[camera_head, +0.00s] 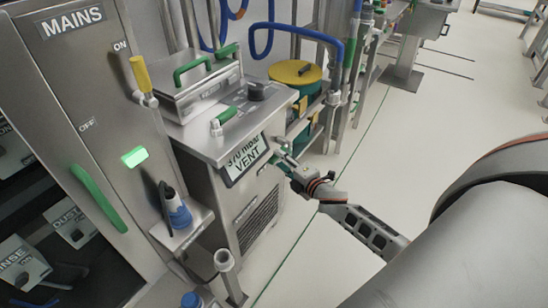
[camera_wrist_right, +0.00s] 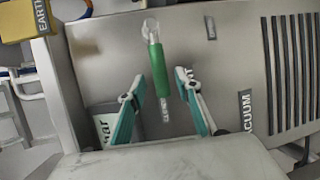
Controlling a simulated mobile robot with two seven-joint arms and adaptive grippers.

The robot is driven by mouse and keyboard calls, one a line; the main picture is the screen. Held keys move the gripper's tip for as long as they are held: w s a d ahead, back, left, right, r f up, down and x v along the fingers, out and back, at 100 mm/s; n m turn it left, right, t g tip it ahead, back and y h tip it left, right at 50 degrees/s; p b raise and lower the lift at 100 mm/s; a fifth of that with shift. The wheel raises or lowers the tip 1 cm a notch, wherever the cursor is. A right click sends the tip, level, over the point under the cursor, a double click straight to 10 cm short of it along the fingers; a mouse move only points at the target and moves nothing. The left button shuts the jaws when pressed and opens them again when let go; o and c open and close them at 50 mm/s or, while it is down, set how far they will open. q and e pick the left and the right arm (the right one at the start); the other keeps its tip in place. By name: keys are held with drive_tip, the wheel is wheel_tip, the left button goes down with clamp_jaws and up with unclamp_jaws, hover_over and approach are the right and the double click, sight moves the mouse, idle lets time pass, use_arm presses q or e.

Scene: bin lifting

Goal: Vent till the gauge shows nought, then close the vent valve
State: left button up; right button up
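The gauge display (camera_head: 246,155) on the steel cabinet appears to read 370 mbar, with VENT lettered below it. In the right wrist view the vent valve's green handle (camera_wrist_right: 158,70) hangs on the cabinet's side panel from a round pivot at its upper end. My right gripper (camera_head: 283,161) is at that side of the cabinet in the head view and hides most of the handle there. In the wrist view its teal-padded fingers (camera_wrist_right: 159,76) are open, one on either side of the handle's lower part, with visible gaps. My left gripper is not in view.
The steel cabinet (camera_head: 205,143) carries a lidded box (camera_head: 200,88), a black knob (camera_head: 256,91) and another green lever (camera_head: 223,119) on top. The MAINS cabinet (camera_head: 95,60) stands left. A yellow-lidded drum (camera_head: 295,73) stands behind.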

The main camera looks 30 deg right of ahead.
sight(278, 158)
drive_tip(key=w, duration=0.3)
drive_tip(key=shift+f, duration=0.4)
drive_tip(key=shift+w, duration=0.3)
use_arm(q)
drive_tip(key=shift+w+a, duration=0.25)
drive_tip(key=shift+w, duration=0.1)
use_arm(e)
drive_tip(key=shift+c, duration=0.4)
